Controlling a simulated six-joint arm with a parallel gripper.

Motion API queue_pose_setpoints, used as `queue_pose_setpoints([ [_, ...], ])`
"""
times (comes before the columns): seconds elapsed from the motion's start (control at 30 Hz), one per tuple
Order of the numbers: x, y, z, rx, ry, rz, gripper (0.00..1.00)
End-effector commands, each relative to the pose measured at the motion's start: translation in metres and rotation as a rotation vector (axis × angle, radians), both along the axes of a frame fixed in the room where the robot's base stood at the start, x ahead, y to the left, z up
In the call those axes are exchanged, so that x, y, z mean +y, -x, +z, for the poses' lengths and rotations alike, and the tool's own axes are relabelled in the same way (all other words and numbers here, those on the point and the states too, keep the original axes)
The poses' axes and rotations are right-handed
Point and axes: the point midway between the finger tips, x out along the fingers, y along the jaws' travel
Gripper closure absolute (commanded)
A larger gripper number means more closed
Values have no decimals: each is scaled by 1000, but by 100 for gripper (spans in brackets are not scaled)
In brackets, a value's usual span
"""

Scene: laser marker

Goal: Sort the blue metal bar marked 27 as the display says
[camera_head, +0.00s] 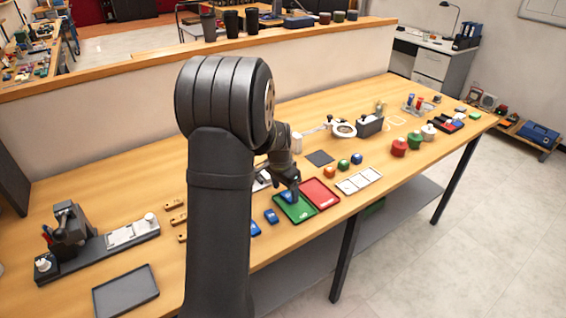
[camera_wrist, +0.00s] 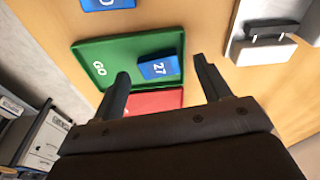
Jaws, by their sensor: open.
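The blue metal bar marked 27 (camera_wrist: 158,68) lies in the green tray marked GO (camera_wrist: 97,47), in the wrist view. It rests by the edge of that tray nearest the red tray (camera_wrist: 155,101). In the head view the green tray (camera_head: 296,213) and the red tray (camera_head: 320,195) stand side by side near the table's front edge. My gripper (camera_wrist: 160,83) is open, with its fingers apart and the bar seen between and beyond them. In the head view my gripper (camera_head: 292,190) is over the green tray. The display's reading cannot be made out.
Another blue bar (camera_head: 271,216) lies on the table left of the green tray; it also shows in the wrist view (camera_wrist: 108,3). Coloured knobs (camera_head: 343,165) stand behind the red tray. White squares (camera_head: 358,181) lie to its right. A grey tray (camera_head: 126,291) lies at front left.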

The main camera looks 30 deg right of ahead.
Motion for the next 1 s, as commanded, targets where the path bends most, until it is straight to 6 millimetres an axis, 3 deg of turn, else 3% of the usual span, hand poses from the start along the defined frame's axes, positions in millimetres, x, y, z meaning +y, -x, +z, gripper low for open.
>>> queue_pose_setpoints([
  [0.2, 5, 2, 59, -11, 12, -2, 30],
  [0.5, 14, 5, 128, -14, 15, -2, 30],
  [0.7, 18, 6, 153, -13, 16, -3, 30],
  [1.0, 19, 6, 159, -12, 15, -4, 30],
])
